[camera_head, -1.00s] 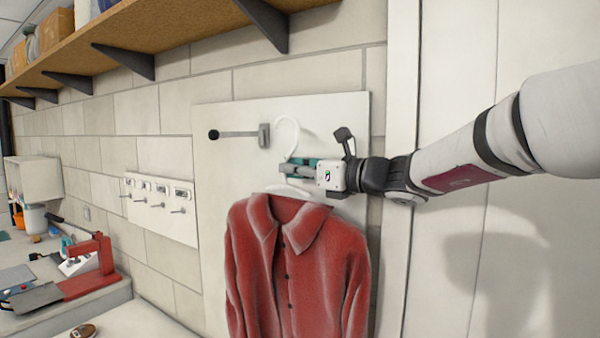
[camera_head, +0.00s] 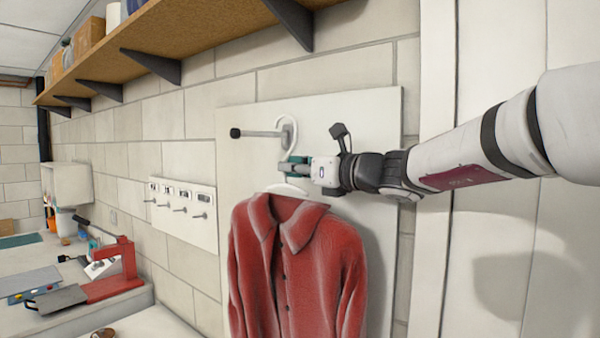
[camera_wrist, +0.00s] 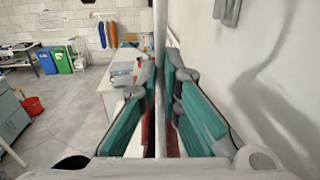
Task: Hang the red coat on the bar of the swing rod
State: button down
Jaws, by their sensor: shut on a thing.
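The red coat (camera_head: 300,265) hangs on a white hanger (camera_head: 291,138) in the head view. My gripper (camera_head: 289,167) is shut on the hanger just below its hook, and the coat hangs below it. The swing rod (camera_head: 262,133) is a grey bar with a black knob at its left end, on a white wall panel (camera_head: 350,112). The hanger's hook overlaps the rod's right end in the picture; I cannot tell whether it is around the bar or in front of it. The wrist view shows the teal fingers (camera_wrist: 160,110) on either side of a pale upright stem.
A white hook board (camera_head: 184,212) with several small hooks is on the wall to the left. A brown shelf (camera_head: 190,38) with dark brackets runs above. A red stand (camera_head: 118,275) is on the bench at lower left. A white door or cabinet is behind my arm.

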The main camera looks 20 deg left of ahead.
jog(key=shift+s+b+x, duration=0.15)
jog(key=shift+b+x, duration=0.45)
jog(key=shift+x, duration=1.2)
jog(key=shift+s+b+x, duration=0.1)
jog(key=shift+b+x, duration=0.45)
jog(key=shift+x, duration=1.2)
jog(key=shift+w+a, duration=0.1)
jog(key=shift+a, duration=0.15)
jog(key=shift+f+b, duration=0.75)
jog(key=shift+f, duration=0.15)
